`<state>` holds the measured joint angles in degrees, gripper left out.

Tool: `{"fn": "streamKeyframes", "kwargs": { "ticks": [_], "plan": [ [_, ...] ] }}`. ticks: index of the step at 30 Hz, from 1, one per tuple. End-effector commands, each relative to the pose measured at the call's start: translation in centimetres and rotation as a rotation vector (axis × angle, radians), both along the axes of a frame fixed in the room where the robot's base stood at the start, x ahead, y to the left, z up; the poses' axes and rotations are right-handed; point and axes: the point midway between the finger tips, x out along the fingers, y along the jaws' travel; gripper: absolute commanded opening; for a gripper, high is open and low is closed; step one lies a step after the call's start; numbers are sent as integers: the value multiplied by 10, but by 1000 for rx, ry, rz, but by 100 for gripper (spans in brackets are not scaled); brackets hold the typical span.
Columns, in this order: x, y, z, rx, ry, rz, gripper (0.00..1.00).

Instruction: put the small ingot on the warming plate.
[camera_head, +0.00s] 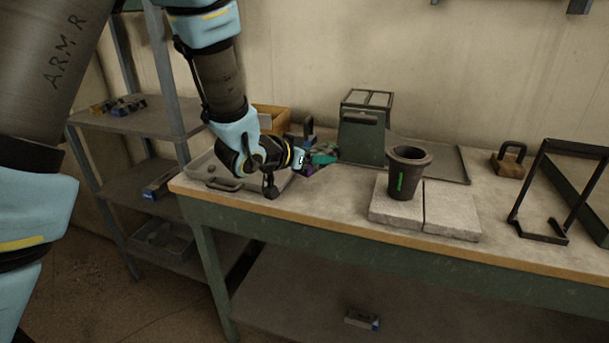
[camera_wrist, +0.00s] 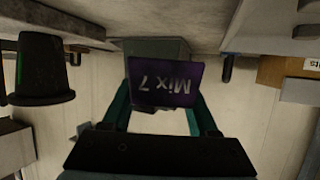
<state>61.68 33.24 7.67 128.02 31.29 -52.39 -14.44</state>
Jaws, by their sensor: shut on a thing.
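My gripper (camera_head: 318,160) is above the left part of the bench, in front of and left of the green box. In the wrist view its teal fingers (camera_wrist: 160,112) are shut on a purple block (camera_wrist: 166,84) lettered "Mix 7". A bit of the purple block (camera_head: 308,169) also shows in the head view, held over the bench. I cannot tell whether this block is the small ingot. A flat dark plate (camera_head: 452,163) lies at the back of the bench, right of the green box; I cannot tell whether it is the warming plate.
The green box (camera_head: 361,140) has a slotted top. A dark crucible (camera_head: 406,176) stands on pale slabs (camera_head: 452,212). A grey tray (camera_head: 203,176) lies under my wrist, near an orange bin (camera_head: 271,120). A black frame (camera_head: 538,238) and handled block (camera_head: 508,164) stand right.

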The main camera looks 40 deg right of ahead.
Motion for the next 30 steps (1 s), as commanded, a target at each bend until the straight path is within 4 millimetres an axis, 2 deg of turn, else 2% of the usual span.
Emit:
{"fn": "streamKeyframes", "kwargs": {
  "ticks": [8, 15, 28, 29, 30],
  "plan": [
    [0, 0, -24, -2, -1, 1, 0],
    [0, 0, -53, -2, -1, 1, 0],
    [1, 0, -61, -4, -1, 1, 0],
    [0, 0, -62, -2, -1, 1, 61],
    [0, 0, -61, -1, -1, 1, 65]
  ]
}}
